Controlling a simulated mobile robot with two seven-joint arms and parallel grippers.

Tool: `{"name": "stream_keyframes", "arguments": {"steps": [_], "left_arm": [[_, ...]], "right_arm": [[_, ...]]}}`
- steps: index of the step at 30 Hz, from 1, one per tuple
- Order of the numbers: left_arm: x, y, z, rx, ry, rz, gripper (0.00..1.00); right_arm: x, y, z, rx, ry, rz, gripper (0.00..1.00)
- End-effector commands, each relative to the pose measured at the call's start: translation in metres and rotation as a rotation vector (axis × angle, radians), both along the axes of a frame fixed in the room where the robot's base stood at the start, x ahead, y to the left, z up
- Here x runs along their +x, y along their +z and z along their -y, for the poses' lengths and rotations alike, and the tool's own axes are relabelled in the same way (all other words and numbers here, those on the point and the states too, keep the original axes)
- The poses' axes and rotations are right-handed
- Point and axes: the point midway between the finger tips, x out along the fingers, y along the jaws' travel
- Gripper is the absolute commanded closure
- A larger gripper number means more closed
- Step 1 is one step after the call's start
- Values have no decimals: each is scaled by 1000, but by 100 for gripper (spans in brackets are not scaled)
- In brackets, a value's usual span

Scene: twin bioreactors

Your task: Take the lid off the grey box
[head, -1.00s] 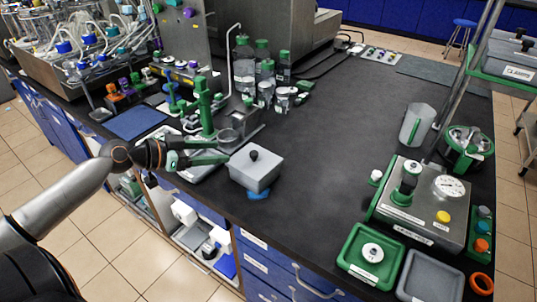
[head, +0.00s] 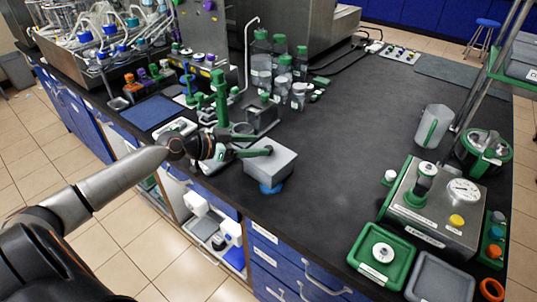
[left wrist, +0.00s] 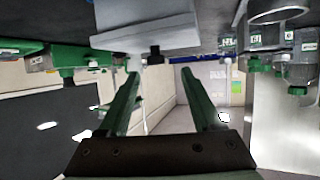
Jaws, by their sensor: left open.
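The grey box (head: 268,172) stands near the front edge of the black bench, with its flat grey lid (head: 285,157) on top. My left gripper (head: 258,152) is open, and its green fingers reach over the lid from the left. In the head view the fingers largely cover the lid's dark knob. In the left wrist view the box appears upside down at the top, with the black knob (left wrist: 154,54) just ahead of the gap between the open fingers (left wrist: 164,78). I cannot tell whether a finger touches the knob. My right gripper is not in view.
A blue object (head: 271,188) sits beneath the box's front. A green stand (head: 221,100) and green-capped bottles (head: 262,62) are behind and left of the box. A green tray (head: 376,255) and a steel gauge unit (head: 440,205) stand to the right. The bench between is clear.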

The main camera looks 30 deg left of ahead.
Motion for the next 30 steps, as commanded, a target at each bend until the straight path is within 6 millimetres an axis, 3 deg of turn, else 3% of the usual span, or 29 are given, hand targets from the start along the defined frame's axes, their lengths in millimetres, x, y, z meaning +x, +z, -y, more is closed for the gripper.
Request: {"name": "stream_keyframes", "arguments": {"steps": [12,22,30], "left_arm": [[34,-21,22,-3,1,2,34],[37,-24,24,-1,-2,0,34],[37,-24,24,0,-1,0,63]], "right_arm": [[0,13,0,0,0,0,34],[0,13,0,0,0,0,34],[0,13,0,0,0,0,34]]}}
